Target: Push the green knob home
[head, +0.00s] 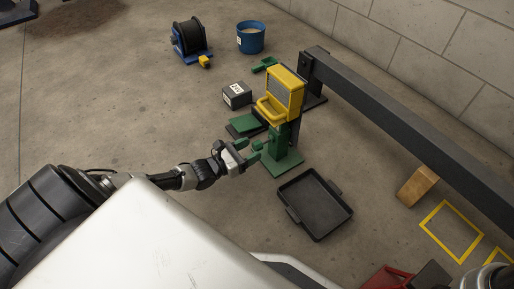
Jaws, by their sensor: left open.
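A green stand (279,153) rises from a green base plate on the floor, with a yellow box-like unit (280,93) on top. A small green part on the stand's left side looks like the green knob (258,145). My left gripper (248,152) reaches in from the left, open, with its fingertips close beside this part. I cannot tell whether they touch it. The knob is small and partly hidden by the fingers, so its depth in the stand is unclear. My right gripper is out of view.
A black tray (315,204) lies in front of the stand. A dark beam (410,129) runs along the right. A black-and-white box (237,95), a cable reel (189,37) and a blue bucket (250,38) stand behind. Floor at the left is clear.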

